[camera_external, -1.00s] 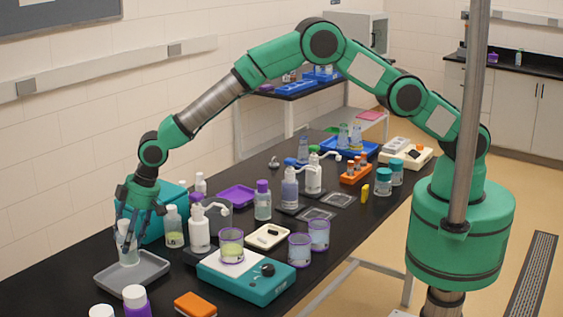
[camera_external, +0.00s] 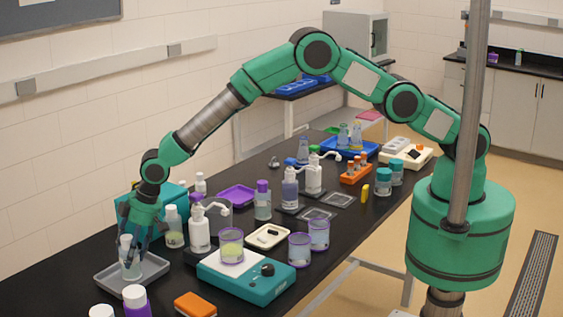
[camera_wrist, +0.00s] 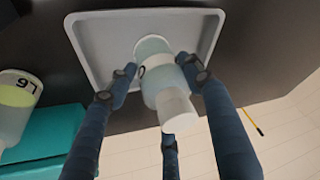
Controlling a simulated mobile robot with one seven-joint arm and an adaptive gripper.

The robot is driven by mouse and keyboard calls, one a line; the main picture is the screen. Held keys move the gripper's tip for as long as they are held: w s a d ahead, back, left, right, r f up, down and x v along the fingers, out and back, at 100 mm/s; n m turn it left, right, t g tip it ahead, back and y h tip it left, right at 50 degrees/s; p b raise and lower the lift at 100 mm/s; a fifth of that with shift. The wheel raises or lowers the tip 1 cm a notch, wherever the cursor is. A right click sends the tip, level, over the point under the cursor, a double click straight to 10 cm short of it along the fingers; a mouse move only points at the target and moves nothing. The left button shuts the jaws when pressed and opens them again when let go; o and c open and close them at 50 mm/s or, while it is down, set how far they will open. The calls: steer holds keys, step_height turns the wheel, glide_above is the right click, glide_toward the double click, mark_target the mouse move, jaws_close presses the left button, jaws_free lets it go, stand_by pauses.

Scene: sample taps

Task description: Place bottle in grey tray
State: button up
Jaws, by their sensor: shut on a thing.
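The bottle (camera_external: 127,268) is clear with a white cap and stands upright, or nearly so, over the grey tray (camera_external: 152,268) at the lower left of the table. My gripper (camera_external: 130,245) is shut on the bottle from above. In the wrist view, the bottle (camera_wrist: 160,85) sits between my dark blue fingers (camera_wrist: 155,90), with its base against the floor of the grey tray (camera_wrist: 95,50). I cannot tell for sure whether the base touches the tray floor.
A teal box (camera_external: 172,195) and a white-capped bottle with yellow-green liquid (camera_external: 174,232) stand just behind and right of my gripper. A teal stirrer (camera_external: 255,284) with a beaker is to the right. White and purple caps (camera_external: 135,296) are in front.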

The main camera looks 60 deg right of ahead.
steer(key=o, duration=1.4)
steer(key=shift+r, duration=0.15)
steer(key=v, duration=1.2)
stand_by(0.4)
